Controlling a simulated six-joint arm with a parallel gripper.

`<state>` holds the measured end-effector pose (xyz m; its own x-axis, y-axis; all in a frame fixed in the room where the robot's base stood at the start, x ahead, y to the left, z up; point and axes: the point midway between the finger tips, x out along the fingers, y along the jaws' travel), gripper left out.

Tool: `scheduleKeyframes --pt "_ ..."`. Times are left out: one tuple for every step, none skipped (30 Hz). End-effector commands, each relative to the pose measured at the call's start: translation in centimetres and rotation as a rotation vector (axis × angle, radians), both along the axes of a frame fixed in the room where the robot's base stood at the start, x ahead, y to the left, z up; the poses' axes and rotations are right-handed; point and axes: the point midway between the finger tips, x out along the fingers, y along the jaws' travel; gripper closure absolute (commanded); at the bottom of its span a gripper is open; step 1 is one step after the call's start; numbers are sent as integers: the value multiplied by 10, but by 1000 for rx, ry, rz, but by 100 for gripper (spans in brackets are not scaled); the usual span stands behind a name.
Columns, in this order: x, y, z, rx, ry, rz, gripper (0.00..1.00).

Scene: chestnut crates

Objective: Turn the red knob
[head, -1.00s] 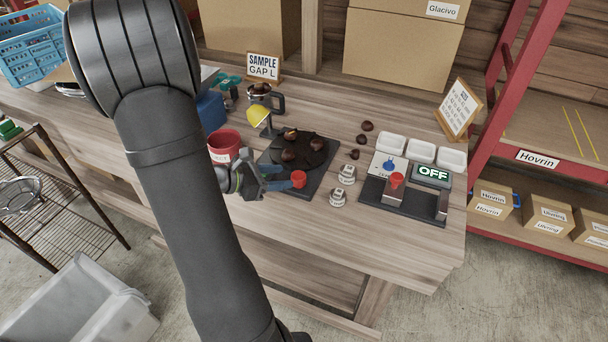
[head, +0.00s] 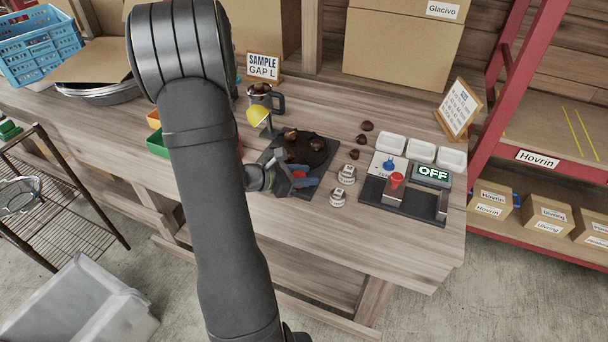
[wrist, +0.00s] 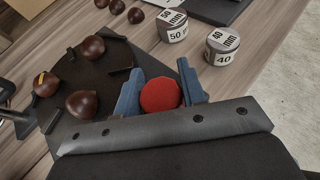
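The red knob (wrist: 160,96) sits at the near edge of a dark board (head: 268,157) that carries a round black plate with chestnuts (wrist: 88,103). In the head view the knob (head: 299,174) is partly hidden by my gripper (head: 302,177). In the wrist view my gripper (wrist: 160,82) has its two blue fingers on either side of the knob. The fingers are apart, with the knob between them and little room at its sides. I cannot tell whether either finger touches it.
Two labelled weights (head: 347,174) (head: 338,197) stand just right of the board. Further right is a panel (head: 402,206) with a red-topped part (head: 396,180), a blue knob (head: 388,165) and an OFF display (head: 433,173). Loose chestnuts (head: 361,139) and white trays (head: 421,151) lie behind.

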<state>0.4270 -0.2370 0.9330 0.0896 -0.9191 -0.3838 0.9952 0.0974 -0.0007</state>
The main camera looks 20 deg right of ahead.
Motion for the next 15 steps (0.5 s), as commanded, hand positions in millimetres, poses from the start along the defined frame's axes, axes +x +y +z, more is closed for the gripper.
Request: scheduleKeyframes --pt "0 0 0 0 0 0 82" --pt "0 0 0 0 0 0 86" --pt "0 0 0 0 0 0 86" --pt "0 0 0 0 0 -1 86" --pt "0 0 0 0 -1 -4 86" --pt "0 0 0 -1 -1 -11 86" --pt "0 0 0 -1 -2 -21 86" --pt "0 0 1 -3 -3 -36 86" --pt "0 -1 1 -3 -4 -60 86" --pt "0 -1 0 -3 -3 -80 86" --pt "0 -1 1 -4 -3 -102 86" --pt "-1 -1 0 -3 -3 -131 86" --pt "-1 -1 0 -4 -3 -154 86" --pt "-1 -1 1 -3 -4 -175 86" --pt "-2 -1 1 -4 -4 -200 86"
